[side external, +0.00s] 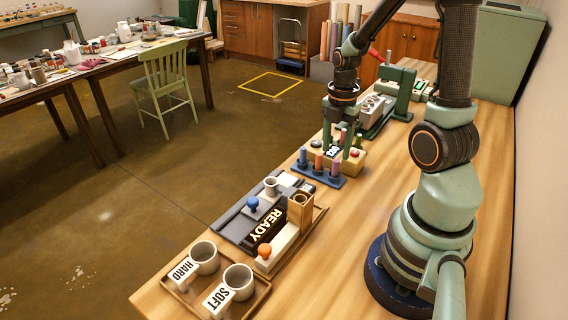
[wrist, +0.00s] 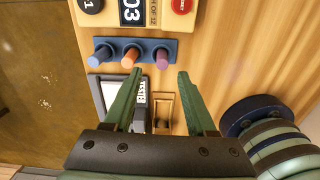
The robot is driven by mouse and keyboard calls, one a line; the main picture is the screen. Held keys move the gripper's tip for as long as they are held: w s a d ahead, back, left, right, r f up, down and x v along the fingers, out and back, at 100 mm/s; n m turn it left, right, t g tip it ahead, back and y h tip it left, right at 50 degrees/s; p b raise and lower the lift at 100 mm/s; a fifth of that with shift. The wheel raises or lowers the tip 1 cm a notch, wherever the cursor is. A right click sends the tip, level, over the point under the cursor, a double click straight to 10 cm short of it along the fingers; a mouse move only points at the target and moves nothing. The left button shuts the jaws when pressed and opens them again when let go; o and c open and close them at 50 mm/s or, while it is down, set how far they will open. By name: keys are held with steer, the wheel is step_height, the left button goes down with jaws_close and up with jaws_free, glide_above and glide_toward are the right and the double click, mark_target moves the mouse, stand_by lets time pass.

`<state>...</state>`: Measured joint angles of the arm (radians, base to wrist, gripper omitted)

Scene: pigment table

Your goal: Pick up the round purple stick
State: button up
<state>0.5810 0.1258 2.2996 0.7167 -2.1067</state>
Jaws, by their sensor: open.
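The purple stick (side external: 335,168) stands upright at the right end of a small blue rack (side external: 326,182). An orange stick (side external: 318,164) and a blue stick (side external: 303,156) stand in the same rack to its left. In the wrist view the purple stick (wrist: 162,57) shows just beyond my fingertips, roughly between the lines of the two fingers. My gripper (side external: 337,150) is open and points down by the rack; in the wrist view my gripper (wrist: 160,72) has nothing between its fingers. I cannot tell the exact height of the fingertips over the stick.
A wooden box with a number display (wrist: 132,11) and a red button (wrist: 183,5) stands behind the rack. In front are a READY sign (side external: 265,230) and a tray with cups labelled HARD (side external: 205,259) and SOFT (side external: 238,282). Table right of the rack is clear.

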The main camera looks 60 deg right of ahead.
mark_target(337, 160)
steer(key=shift+s+d+f, duration=0.1)
steer(key=shift+d+f, duration=0.05)
steer(key=shift+f, duration=1.35)
steer(key=shift+s+d+f, duration=0.1)
steer(key=shift+d+f, duration=0.05)
steer(key=shift+f, duration=1.3)
steer(key=shift+c, duration=0.4)
jaws_close()
